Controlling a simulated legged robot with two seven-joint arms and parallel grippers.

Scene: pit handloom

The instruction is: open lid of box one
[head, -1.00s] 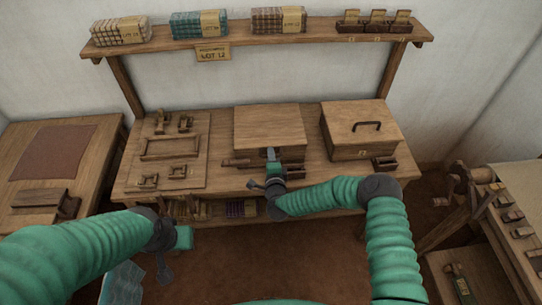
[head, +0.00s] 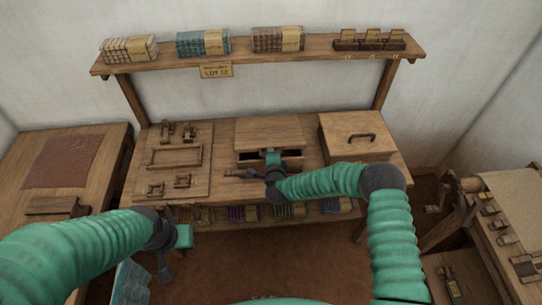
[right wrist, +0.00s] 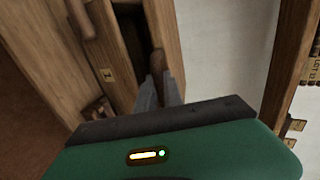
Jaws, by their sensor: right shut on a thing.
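Box one (head: 268,131) is the wooden box in the middle of the bench. Its lid is tilted up a little at the front, and a dark gap shows under the front edge. The gap also shows in the right wrist view beside the lid (right wrist: 162,28). My right gripper (head: 271,157) is at the front of the box. In the right wrist view its fingers (right wrist: 160,90) are shut on the brown lid handle (right wrist: 157,63). My left gripper (head: 167,252) hangs low at the left, away from the box; its jaws are unclear.
A second box (head: 357,126) with a dark handle stands closed at the right. A board with wooden parts (head: 203,147) lies at the left. A shelf (head: 270,57) with bundles runs above. Small wooden pieces lie on the bench close to box one's front.

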